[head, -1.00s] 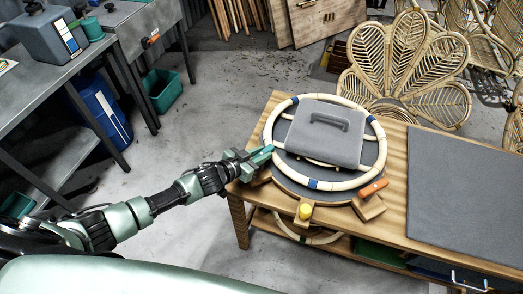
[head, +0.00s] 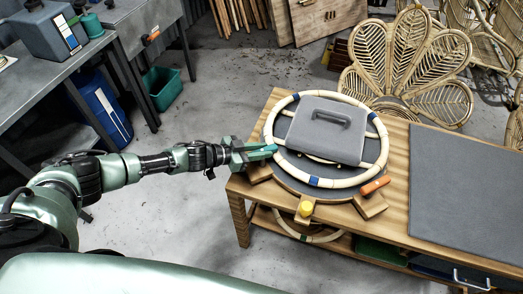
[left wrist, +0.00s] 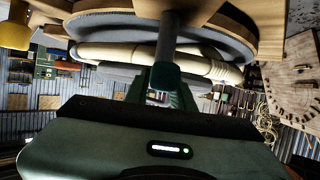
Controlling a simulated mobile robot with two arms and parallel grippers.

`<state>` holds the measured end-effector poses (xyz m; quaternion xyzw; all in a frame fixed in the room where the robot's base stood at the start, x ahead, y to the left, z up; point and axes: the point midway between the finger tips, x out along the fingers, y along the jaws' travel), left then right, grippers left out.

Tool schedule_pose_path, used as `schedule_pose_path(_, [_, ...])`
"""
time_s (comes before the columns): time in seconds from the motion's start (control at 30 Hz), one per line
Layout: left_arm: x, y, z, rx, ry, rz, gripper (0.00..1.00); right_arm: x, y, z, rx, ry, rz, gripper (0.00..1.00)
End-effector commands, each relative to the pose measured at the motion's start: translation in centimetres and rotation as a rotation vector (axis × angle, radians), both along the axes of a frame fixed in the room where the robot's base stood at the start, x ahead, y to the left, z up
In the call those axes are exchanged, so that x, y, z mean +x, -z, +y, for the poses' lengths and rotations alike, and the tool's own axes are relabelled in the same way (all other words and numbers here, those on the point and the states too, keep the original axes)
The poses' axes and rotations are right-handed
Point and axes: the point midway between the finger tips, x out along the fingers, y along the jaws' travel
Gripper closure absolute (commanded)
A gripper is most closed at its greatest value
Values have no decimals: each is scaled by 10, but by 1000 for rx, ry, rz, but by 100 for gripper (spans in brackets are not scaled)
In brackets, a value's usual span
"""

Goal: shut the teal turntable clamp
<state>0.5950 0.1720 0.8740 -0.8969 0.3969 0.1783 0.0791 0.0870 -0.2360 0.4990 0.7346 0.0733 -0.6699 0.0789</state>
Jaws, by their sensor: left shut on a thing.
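The teal turntable clamp (head: 268,148) sits at the left edge of the round dark turntable (head: 297,178) on the wooden bench. My left gripper (head: 258,152) reaches it from the left and is shut on its teal handle. In the left wrist view, a grey rod with a dark teal end (left wrist: 166,76) runs down to my left gripper (left wrist: 172,98); the fingers are mostly hidden behind the gripper body. A pale rattan ring (head: 340,182) with blue bands lies on the turntable. My right gripper is out of view.
A yellow clamp (head: 305,210) and an orange clamp (head: 375,186) stand at the turntable's front edge. A grey mat (head: 465,195) covers the bench's right side. A rattan chair back (head: 405,75) rises behind.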

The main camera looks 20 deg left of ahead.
Motion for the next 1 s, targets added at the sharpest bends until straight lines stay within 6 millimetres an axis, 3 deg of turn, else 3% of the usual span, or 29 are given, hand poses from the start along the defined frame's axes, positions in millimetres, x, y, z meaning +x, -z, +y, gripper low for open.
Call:
schedule_pose_path(0.17, [-1,0,-2,-3,4,0,100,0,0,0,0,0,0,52])
schedule_pose_path(0.2, [-1,0,-2,-3,4,0,68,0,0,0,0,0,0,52])
schedule_pose_path(0.27, [-1,0,-2,-3,4,0,55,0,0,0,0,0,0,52])
schedule_pose_path(0.63, [-3,-1,3,0,1,0,55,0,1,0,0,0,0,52])
schedule_pose_path(1.0, [-39,-21,41,0,2,1,55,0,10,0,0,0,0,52])
